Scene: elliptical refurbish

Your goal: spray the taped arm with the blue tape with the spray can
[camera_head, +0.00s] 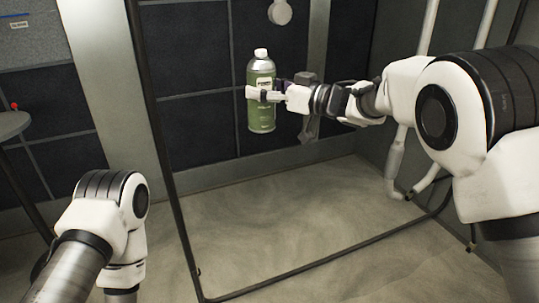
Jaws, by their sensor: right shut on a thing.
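A green spray can (261,105) with a white cap is upright, held up in front of the dark panelled wall. My right gripper (264,94) is shut around the can's upper body from the right. My left arm shows at the lower left, but its gripper is out of view. White tubes (396,165) show behind my right arm, partly hidden by it. I see no blue tape on them, and I cannot tell whether they belong to the taped arm.
A thin dark frame (183,215) runs down from the top and along the pale floor (270,220). A grey round top (12,124) with a small red knob stands at the left edge. The floor inside the frame is clear.

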